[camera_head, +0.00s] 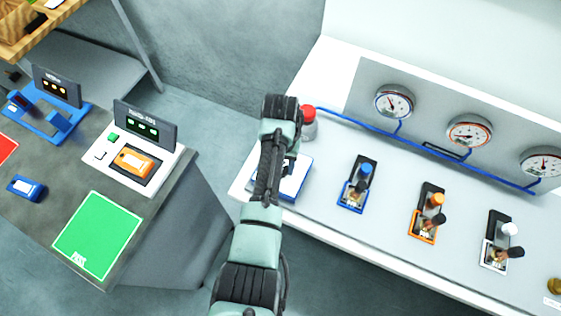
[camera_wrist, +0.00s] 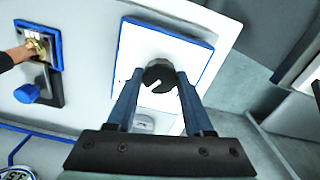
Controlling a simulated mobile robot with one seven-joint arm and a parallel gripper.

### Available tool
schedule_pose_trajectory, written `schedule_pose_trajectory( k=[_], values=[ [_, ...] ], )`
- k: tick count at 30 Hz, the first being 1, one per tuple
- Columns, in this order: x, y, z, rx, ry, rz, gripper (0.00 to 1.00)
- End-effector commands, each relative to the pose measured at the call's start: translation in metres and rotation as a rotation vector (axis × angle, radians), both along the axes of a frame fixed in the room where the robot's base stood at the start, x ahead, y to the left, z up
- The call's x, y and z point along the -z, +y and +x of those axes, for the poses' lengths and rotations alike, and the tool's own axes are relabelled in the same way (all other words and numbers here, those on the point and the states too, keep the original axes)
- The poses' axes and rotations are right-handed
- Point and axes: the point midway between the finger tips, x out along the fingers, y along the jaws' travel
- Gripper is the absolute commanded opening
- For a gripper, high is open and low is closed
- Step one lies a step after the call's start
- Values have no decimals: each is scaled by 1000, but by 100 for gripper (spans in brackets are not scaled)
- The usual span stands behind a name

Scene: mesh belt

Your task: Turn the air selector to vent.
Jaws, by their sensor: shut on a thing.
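The air selector is a black round knob (camera_wrist: 160,72) with a white pointer mark, on a white plate with a blue border (camera_wrist: 190,50). In the wrist view the two fingers of my gripper (camera_wrist: 158,76) are closed on the knob from either side. The white mark points toward the lower left there. I cannot read a vent label. In the head view the blue-edged plate (camera_head: 297,185) lies at the left end of the white bench, and my arm covers most of the knob and the gripper.
A red-topped button (camera_head: 308,114) stands just behind the plate. Blue (camera_head: 357,184), orange (camera_head: 428,212) and white (camera_head: 497,241) valve units sit to the right, below several gauges (camera_head: 394,101) joined by blue piping. A dark table (camera_head: 160,215) with a green mat stands left, across a gap.

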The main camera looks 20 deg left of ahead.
Motion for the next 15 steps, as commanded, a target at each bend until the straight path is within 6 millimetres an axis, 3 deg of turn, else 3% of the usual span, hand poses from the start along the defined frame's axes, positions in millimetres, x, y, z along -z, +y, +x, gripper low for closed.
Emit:
schedule_pose_trajectory(
  k=[15],
  values=[
    [-2, 0, 2, 215, -4, 1, 0]
  ],
)
